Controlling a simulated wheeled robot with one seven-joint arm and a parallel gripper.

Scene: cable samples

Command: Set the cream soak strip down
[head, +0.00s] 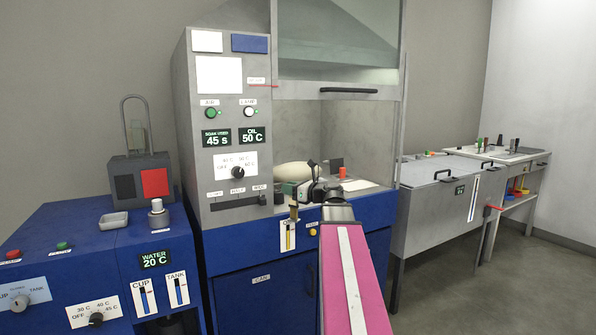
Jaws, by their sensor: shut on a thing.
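My gripper (308,188) is at the front of the fume hood opening, just above the blue cabinet's top edge, at the end of my pink arm. It is small in the head view and points away from me. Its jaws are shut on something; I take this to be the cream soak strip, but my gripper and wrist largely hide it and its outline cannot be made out. I cannot tell whether it touches any surface. A small tan upright piece (294,213) shows just left of my wrist, in front of the cabinet edge.
A rounded cream object (292,172) lies inside the hood behind my gripper. A red-topped item (342,172) stands to the right on the hood floor. The raised glass sash (340,75) hangs above. The grey control panel (222,120) bounds the left side; a grey lidded tank (440,185) stands right.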

